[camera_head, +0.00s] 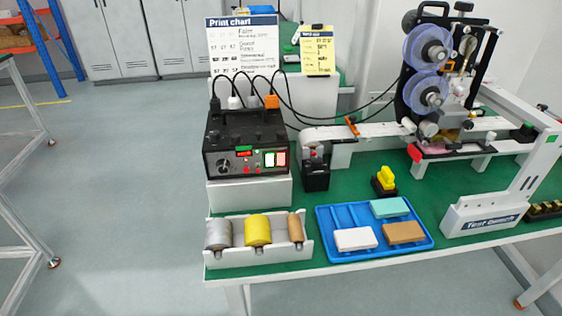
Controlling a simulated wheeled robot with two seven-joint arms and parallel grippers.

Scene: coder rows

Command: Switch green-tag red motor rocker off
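The black control box (246,138) stands on a white block at the left of the green-topped table. Its front has a dial (224,166), a red-lit display (243,153) and small lights. Two small rocker switches sit side by side at the right of its front. The left rocker (269,159) shows green and pale colours, the right rocker (281,158) red, green and pale. Their tags and on or off positions are too small to tell. Neither of my grippers is in view.
In front of the box is a white rack (262,257) with three rolls. A blue tray (341,256) holds blocks. A black block with a yellow knob (387,178) and a small black station (316,174) stand nearby. A reel machine (428,95) is at right. Cables rise from the box top.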

